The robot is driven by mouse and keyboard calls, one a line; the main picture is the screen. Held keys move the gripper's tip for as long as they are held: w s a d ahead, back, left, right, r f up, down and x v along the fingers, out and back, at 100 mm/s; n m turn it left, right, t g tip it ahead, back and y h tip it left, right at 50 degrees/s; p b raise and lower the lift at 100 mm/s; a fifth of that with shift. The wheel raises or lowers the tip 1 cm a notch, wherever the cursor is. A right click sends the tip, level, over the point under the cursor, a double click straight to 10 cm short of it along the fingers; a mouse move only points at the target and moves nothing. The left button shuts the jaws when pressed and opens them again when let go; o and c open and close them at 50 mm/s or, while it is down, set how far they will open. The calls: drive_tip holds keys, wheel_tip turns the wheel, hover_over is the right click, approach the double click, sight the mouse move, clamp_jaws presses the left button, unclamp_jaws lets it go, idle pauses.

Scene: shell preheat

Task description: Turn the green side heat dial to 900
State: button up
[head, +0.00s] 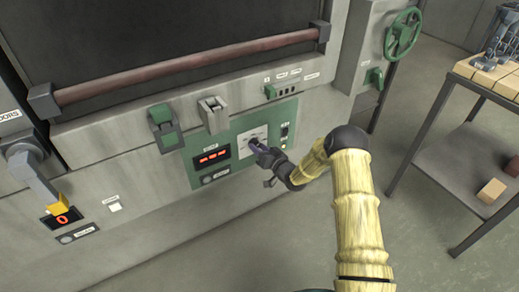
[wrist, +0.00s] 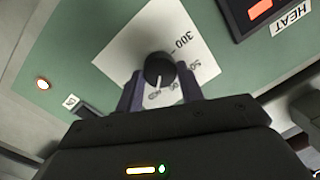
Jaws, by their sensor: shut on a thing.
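The green side panel (head: 225,134) is on the front of the grey machine, in the middle of the head view. Its white scale plate (wrist: 128,52) carries the black round heat dial (wrist: 158,66). My gripper (wrist: 160,80) is shut on the dial, one finger on each side of it; it also shows in the head view (head: 260,149), where it mostly hides the dial. A "HEAT" label (wrist: 291,19) shows in the wrist view.
Green and grey levers (head: 165,128) (head: 214,113) stick out above the panel. A grey lever with a yellow end (head: 38,180) is at the left. A green handwheel (head: 402,34) and a brick-laden table (head: 447,110) are at the right. The floor between is clear.

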drive_tip(key=shift+s+f, duration=0.1)
drive_tip(key=shift+f, duration=0.05)
drive_tip(key=o, duration=1)
drive_tip(key=shift+d, duration=0.1)
drive_tip(key=v, duration=1.7)
drive_tip(key=shift+p, duration=0.4)
